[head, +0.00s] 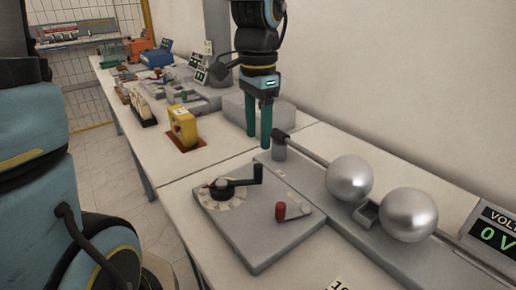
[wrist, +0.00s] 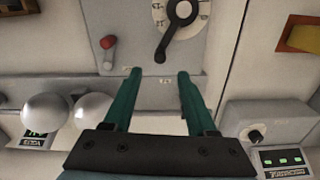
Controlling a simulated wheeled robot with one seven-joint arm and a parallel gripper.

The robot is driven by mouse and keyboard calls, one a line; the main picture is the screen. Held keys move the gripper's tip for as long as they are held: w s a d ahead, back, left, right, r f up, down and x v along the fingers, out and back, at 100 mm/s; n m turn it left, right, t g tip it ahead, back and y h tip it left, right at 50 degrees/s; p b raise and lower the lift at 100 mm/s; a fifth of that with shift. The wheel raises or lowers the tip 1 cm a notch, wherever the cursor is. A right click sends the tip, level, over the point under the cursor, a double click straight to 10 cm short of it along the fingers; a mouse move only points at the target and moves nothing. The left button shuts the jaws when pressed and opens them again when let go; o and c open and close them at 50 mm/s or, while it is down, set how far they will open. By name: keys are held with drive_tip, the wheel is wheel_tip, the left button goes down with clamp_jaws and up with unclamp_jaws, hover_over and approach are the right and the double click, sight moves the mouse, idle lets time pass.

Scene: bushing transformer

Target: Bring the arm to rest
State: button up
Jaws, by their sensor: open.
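My gripper (head: 259,138) hangs from the arm at the upper middle of the head view, its two green fingers pointing down. In the wrist view my gripper (wrist: 160,75) shows its fingers spread with nothing between them. It is above the table, near the far edge of a grey control panel (head: 247,241). The panel has a dial with a black crank handle (head: 236,184) and a red-knobbed lever (head: 281,210). In the wrist view the crank handle (wrist: 175,30) and the red knob (wrist: 108,42) lie beyond the fingertips.
Two metal spheres (head: 349,178) stand right of the gripper, by a voltage display (head: 492,230). A yellow box (head: 183,127) is to the left on the far table. A grey box (wrist: 265,125) is near the fingers in the wrist view. A wall runs behind.

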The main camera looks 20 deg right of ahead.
drive_tip(key=shift+r, duration=0.35)
drive_tip(key=w+a+f+n, duration=0.2)
drive_tip(key=a+n, duration=0.3)
drive_tip(key=a, duration=0.3)
drive_tip(key=w+a+f+n+t, duration=0.1)
drive_tip(key=w+a+f+n, duration=0.1)
drive_tip(key=a+n, duration=0.3)
drive_tip(key=w+a+f+n, duration=0.2)
drive_tip(key=a+f+n, duration=0.2)
drive_tip(key=a, duration=0.8)
drive_tip(key=shift+n+t, duration=0.3)
drive_tip(key=shift+n, duration=0.2)
drive_tip(key=shift+a, duration=0.1)
